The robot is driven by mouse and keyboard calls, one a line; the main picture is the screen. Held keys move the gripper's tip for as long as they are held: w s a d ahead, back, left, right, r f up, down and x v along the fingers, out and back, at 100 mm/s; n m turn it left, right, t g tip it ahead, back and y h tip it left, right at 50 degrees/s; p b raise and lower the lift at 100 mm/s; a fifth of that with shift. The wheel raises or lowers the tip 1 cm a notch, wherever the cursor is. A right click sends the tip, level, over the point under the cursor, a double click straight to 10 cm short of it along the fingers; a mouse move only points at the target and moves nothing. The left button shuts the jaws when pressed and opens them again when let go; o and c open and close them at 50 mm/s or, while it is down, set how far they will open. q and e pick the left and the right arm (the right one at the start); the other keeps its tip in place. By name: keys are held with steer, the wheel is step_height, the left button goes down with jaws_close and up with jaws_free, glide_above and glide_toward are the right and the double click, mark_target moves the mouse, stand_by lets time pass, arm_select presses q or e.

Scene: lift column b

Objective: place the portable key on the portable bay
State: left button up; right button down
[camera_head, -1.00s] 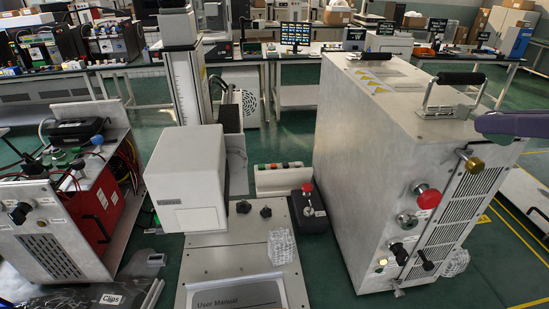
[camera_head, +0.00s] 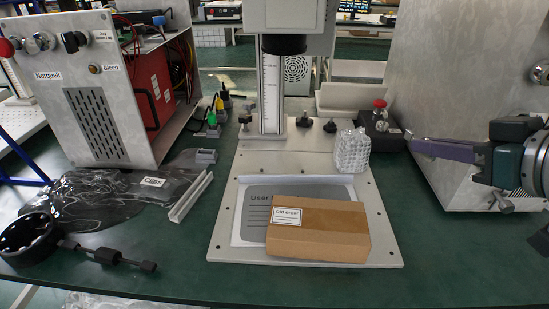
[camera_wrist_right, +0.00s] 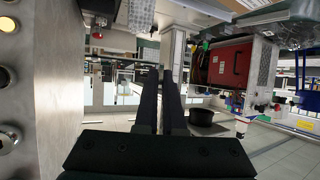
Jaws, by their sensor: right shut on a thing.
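My right gripper (camera_head: 412,146) comes in from the right in the head view, its long purple-looking fingers together and pointing left, beside the large metal cabinet and near the red-knobbed dark box. In the right wrist view the two dark fingers (camera_wrist_right: 161,92) lie almost parallel with a narrow gap. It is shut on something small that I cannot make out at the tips. I cannot pick out the portable key or the portable bay with certainty. My left gripper is not in view.
The dark box with a red knob (camera_head: 380,104) stands near my fingers. The large metal cabinet (camera_head: 440,85) limits the right. Cables and tools lie left.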

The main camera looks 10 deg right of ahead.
steer(key=b, duration=0.7)
glide_above(390, 245)
step_height(390, 245, down, 15)
steer(key=shift+f, duration=0.2)
step_height(390, 245, down, 4)
steer(key=b, duration=0.3)
steer(key=shift+f, duration=0.2)
steer(key=shift+r, duration=0.1)
steer(key=shift+f+b, duration=0.25)
steer(key=shift+b, duration=0.2)
steer(key=c, duration=1)
jaws_free()
steer(key=shift+r, duration=0.1)
